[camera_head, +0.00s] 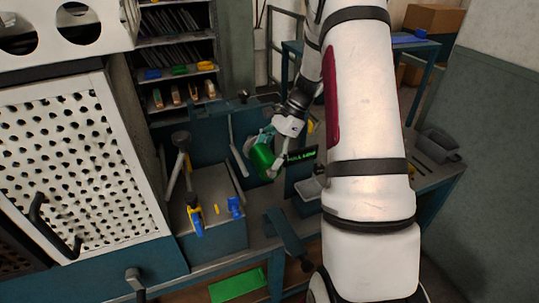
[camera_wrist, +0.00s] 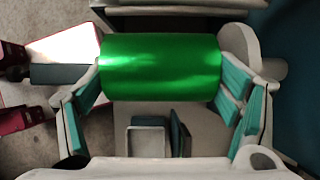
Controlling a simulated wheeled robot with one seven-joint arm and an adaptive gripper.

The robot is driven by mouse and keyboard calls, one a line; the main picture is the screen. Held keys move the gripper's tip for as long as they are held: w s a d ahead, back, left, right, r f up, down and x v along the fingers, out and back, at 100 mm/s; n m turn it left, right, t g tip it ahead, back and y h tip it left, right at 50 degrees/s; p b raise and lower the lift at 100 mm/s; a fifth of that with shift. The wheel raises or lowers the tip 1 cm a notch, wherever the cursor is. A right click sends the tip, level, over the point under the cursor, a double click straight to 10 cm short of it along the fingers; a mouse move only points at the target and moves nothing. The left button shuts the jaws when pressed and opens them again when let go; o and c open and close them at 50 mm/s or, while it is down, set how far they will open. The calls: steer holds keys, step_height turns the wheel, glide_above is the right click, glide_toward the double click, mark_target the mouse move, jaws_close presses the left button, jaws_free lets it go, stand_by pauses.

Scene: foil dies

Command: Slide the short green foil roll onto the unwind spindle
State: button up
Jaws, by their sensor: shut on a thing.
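The short green foil roll (camera_head: 262,157) is at the blue-green machine in the head view. It spans the upper middle of the wrist view (camera_wrist: 160,66), lying crosswise. My gripper (camera_head: 270,150) is shut on it, with teal finger pads at the roll's two ends in the wrist view (camera_wrist: 160,88). A pale round disc (camera_wrist: 240,45) shows close by the roll's right end; I cannot tell whether it touches the roll. I cannot clearly make out the unwind spindle. A pale slanted bar (camera_head: 237,150) stands just left of the roll in the head view.
A perforated white guard (camera_head: 75,150) fills the left. A grey bench block (camera_head: 210,207) carries a dark-knobbed lever (camera_head: 181,140) and blue and yellow parts. Shelves (camera_head: 177,50) stand behind. A green sheet (camera_head: 238,286) lies low in front. A grey tray (camera_head: 438,145) sits at right.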

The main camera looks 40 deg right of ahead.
steer(key=o, duration=1.4)
steer(key=shift+c, duration=0.2)
steer(key=shift+w, duration=0.1)
steer(key=shift+r, duration=0.15)
steer(key=shift+d+r, duration=0.2)
steer(key=shift+r, duration=0.05)
steer(key=v, duration=1.1)
steer(key=shift+s, duration=0.2)
